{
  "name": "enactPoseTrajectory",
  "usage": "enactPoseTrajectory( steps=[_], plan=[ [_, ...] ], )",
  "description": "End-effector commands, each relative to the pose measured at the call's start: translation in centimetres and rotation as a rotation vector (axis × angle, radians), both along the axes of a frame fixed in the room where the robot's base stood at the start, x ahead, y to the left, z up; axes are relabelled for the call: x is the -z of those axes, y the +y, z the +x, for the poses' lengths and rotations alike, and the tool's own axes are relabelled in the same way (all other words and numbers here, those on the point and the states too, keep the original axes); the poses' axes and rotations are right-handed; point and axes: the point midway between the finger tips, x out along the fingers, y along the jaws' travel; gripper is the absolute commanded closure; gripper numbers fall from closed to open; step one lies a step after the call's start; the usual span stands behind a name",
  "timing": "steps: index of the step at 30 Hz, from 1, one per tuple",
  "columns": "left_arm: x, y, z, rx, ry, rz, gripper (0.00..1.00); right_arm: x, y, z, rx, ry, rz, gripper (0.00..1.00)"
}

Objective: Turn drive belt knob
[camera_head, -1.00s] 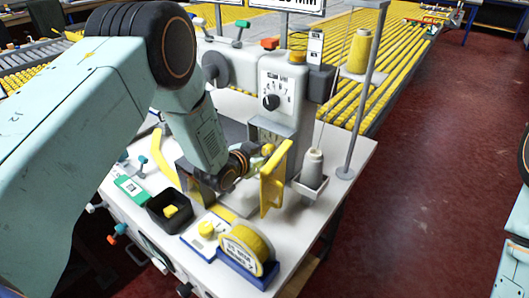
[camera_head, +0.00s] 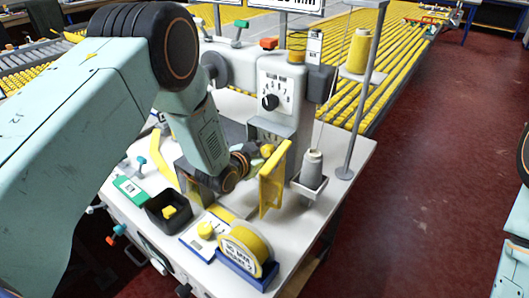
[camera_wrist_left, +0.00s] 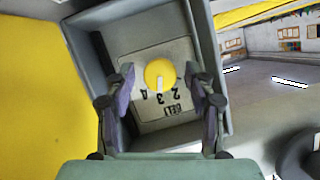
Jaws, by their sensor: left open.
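A round yellow knob (camera_wrist_left: 158,73) with a white mark sits on a pale plate printed with numbers and a label, inside a grey box-like recess (camera_wrist_left: 225,75). My left gripper (camera_wrist_left: 162,80) is open in front of it, one finger on each side. Gaps show between the fingertips and the knob in this view. In the head view my left gripper (camera_head: 252,163) reaches into the sewing machine (camera_head: 284,85) behind a yellow flap (camera_head: 272,180). The knob (camera_head: 267,150) is partly visible there. My right gripper is out of view.
A thread cone (camera_head: 312,165) and a pole (camera_head: 365,90) stand right of the flap.

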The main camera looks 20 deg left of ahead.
Motion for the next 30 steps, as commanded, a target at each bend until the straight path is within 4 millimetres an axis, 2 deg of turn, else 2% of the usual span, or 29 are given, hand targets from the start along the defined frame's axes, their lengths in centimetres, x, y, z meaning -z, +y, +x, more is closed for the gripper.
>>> enactPoseTrajectory(
  steps=[7, 11, 30],
  plan=[
    [0.0, 0.0, -0.1, 0.000, 0.000, -0.001, 0.45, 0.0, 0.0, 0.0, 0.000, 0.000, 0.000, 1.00],
    [-0.3, 0.2, -0.8, -0.002, 0.000, -0.002, 0.45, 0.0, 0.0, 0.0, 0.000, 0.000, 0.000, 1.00],
    [-4.0, 2.4, -9.7, -0.003, 0.000, -0.001, 0.45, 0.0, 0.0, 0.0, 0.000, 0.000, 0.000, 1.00]
  ],
)
